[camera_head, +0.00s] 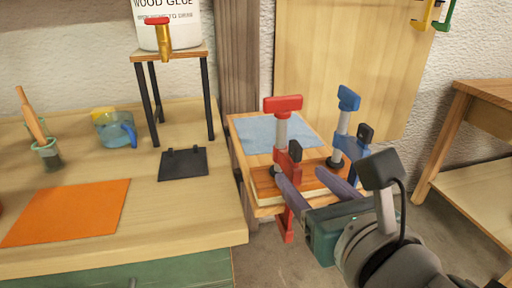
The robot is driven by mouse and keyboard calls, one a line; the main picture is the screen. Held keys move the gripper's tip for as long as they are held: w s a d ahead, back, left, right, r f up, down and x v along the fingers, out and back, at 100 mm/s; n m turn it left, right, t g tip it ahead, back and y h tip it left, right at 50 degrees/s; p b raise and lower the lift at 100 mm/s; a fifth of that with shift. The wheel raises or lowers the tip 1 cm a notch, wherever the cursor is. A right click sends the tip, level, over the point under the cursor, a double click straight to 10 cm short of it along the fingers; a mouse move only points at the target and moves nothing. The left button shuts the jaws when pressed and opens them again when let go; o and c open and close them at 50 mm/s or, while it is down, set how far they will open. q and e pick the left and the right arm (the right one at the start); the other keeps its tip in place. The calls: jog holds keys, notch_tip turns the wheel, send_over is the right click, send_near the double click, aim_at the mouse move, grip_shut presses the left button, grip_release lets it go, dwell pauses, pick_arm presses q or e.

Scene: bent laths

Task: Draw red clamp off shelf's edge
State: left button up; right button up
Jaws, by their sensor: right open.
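The red clamp (282,148) stands upright on the front edge of the small wooden shelf (260,207), with its lower end hanging below the edge. A blue clamp (346,128) stands on the same edge to its right. My right gripper (308,178) reaches in from the lower right, its two dark fingers apart. One finger is beside the red clamp's lower part and the other is towards the blue clamp. I cannot tell whether it touches either. A reddish-brown lath lies along the edge under the clamps, partly hidden by the gripper. My left gripper is not in view.
A light blue cloth (268,132) lies at the shelf's back. The workbench (160,210) on the left holds an orange mat (72,211), a blue mug (116,131) and a glue container on a stand (172,57). Another wooden table (478,130) stands at the right.

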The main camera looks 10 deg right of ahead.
aim_at(288, 161)
jog(key=b+x, duration=0.2)
jog(key=x, duration=0.4)
jog(key=shift+w+f, duration=0.1)
jog(key=shift+w+f+b, duration=0.1)
jog(key=shift+w+b, duration=0.25)
jog(key=shift+w, duration=0.3)
jog(key=c, duration=0.9)
grip_shut()
